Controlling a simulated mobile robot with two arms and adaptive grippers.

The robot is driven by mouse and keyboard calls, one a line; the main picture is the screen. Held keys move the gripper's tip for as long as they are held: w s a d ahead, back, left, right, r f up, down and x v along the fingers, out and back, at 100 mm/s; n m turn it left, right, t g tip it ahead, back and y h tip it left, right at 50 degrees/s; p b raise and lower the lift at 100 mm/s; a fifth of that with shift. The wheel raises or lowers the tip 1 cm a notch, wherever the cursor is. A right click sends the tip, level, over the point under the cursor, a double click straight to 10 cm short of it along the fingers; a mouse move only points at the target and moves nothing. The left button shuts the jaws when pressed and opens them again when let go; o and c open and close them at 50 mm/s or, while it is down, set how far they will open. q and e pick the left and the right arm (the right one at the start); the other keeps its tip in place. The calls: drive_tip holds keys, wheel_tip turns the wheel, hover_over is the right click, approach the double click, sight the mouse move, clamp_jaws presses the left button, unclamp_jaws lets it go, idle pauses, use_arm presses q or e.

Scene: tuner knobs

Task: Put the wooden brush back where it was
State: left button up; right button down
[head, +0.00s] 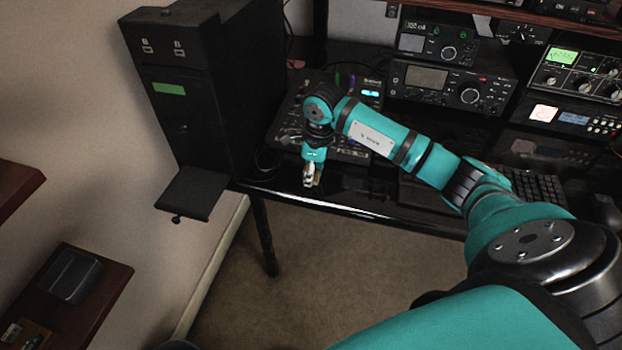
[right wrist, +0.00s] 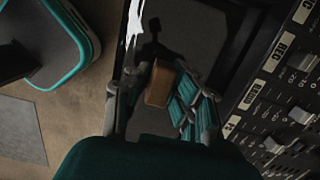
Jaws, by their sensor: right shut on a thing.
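The wooden brush (right wrist: 160,84) shows in the right wrist view as a tan-brown block between the fingers of my right gripper (right wrist: 158,95). In the head view my right gripper (head: 312,176) points down over the front edge of the black desk, in front of the mixer, and is shut on the brush. Only a small brownish bit of the brush shows there; the fingers hide most of it. I cannot tell whether the brush touches the desk top. My left gripper is in neither view.
The mixer (head: 345,150) with sliders lies just behind my right gripper. The glossy desk (head: 350,190) is bare at its front edge. Radios (head: 450,85) and a keyboard (head: 535,185) stand to the right. A tall black cabinet (head: 190,90) with a small shelf (head: 192,192) is at the left.

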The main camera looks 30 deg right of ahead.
sight(317, 172)
drive_tip(key=shift+f, duration=0.15)
drive_tip(key=shift+f, duration=0.15)
drive_tip(key=c, duration=1.2)
unclamp_jaws()
drive_tip(key=shift+r, duration=0.3)
drive_tip(key=r, duration=0.7)
drive_tip(key=s+d+r, duration=0.1)
drive_tip(key=r, duration=0.3)
drive_tip(key=shift+r, duration=0.35)
